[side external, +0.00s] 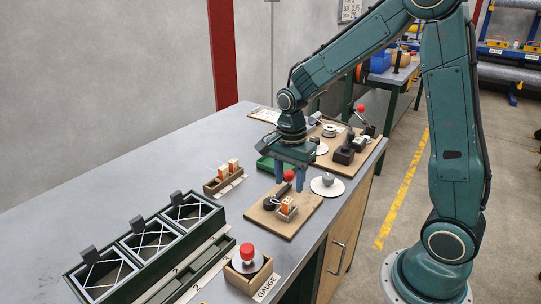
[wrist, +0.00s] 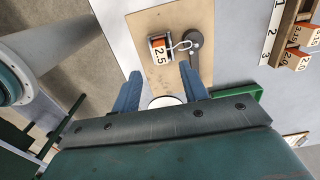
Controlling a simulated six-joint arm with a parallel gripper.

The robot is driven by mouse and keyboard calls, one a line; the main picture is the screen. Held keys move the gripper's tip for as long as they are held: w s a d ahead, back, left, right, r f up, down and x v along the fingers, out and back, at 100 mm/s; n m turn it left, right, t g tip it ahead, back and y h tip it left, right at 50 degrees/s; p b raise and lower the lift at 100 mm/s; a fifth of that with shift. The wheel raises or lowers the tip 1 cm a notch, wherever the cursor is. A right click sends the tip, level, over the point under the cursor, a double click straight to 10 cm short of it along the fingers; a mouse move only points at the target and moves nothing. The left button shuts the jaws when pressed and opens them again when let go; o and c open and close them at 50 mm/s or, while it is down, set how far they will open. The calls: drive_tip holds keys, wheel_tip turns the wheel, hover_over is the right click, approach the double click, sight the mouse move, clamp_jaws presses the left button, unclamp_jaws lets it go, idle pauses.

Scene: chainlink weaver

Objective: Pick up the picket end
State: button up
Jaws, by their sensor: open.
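My gripper (side external: 290,184) is open and points down over a tan board (side external: 268,216) on the bench. In the wrist view my gripper (wrist: 160,70) has its blue fingers spread with nothing between them. Just beyond the fingertips, on the board (wrist: 143,22), stands a small orange and white block (wrist: 160,54) marked 2.5. A short bent wire (wrist: 180,46) shows beside it, next to a dark lever (wrist: 195,48). I cannot tell for sure which part is the picket end; the wire may be it. In the side view the block (side external: 287,208) is below the fingers.
A red knob (side external: 289,176) shows close behind the fingers. A white disc with a grey knob (side external: 327,184) is at the right. A numbered block rack (side external: 224,184), a dark three-bay tray (side external: 118,268) and a red-knobbed gauge (side external: 247,256) stand to the left.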

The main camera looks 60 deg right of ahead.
sight(287, 200)
drive_tip(key=shift+f, duration=0.3)
drive_tip(key=shift+w+a+f, duration=0.1)
drive_tip(key=shift+f, duration=2.5)
clamp_jaws()
drive_tip(key=shift+r, duration=0.15)
wheel_tip(287, 200, up, 20)
